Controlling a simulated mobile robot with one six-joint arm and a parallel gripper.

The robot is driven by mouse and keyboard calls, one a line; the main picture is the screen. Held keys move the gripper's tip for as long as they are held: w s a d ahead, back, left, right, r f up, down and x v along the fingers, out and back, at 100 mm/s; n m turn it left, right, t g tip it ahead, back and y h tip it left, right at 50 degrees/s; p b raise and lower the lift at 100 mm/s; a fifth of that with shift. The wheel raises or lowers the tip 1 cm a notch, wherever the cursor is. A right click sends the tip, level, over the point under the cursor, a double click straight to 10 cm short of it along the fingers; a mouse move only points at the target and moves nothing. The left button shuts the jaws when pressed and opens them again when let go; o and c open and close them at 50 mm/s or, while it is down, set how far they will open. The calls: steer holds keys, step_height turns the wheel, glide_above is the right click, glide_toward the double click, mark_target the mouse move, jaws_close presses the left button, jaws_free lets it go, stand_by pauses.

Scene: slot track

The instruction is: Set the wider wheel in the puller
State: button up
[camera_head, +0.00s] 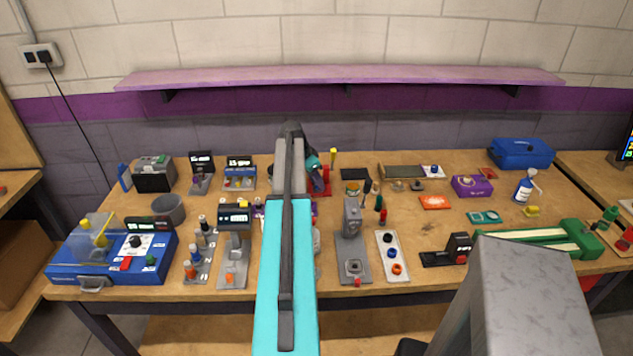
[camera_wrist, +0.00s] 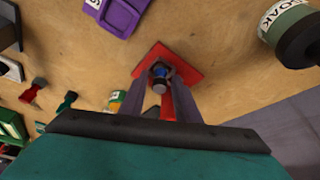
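I cannot make out for sure which part is the puller or which is the wider wheel. In the wrist view my gripper (camera_wrist: 160,75) points down at a red base plate (camera_wrist: 187,62) on the wooden bench. A small blue and dark round part (camera_wrist: 160,70) shows between the fingertips; I cannot tell whether the fingers touch it. A red piece (camera_wrist: 167,106) shows between the fingers, nearer the camera. In the head view my teal arm hides most of the gripper. A red stand (camera_head: 326,183) shows just right of the arm near the back.
A white tray (camera_head: 384,265) with small round blue and orange parts lies right of a grey press (camera_head: 352,222). A purple box (camera_head: 472,186) stands further right. A dark-ended cylinder (camera_wrist: 300,38) is close at the wrist view's upper right. Bare wood surrounds the red plate.

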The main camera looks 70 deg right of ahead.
steer(key=shift+o, duration=0.7)
steer(key=b+v, duration=0.3)
steer(key=v, duration=1.1)
steer(key=shift+f, duration=0.1)
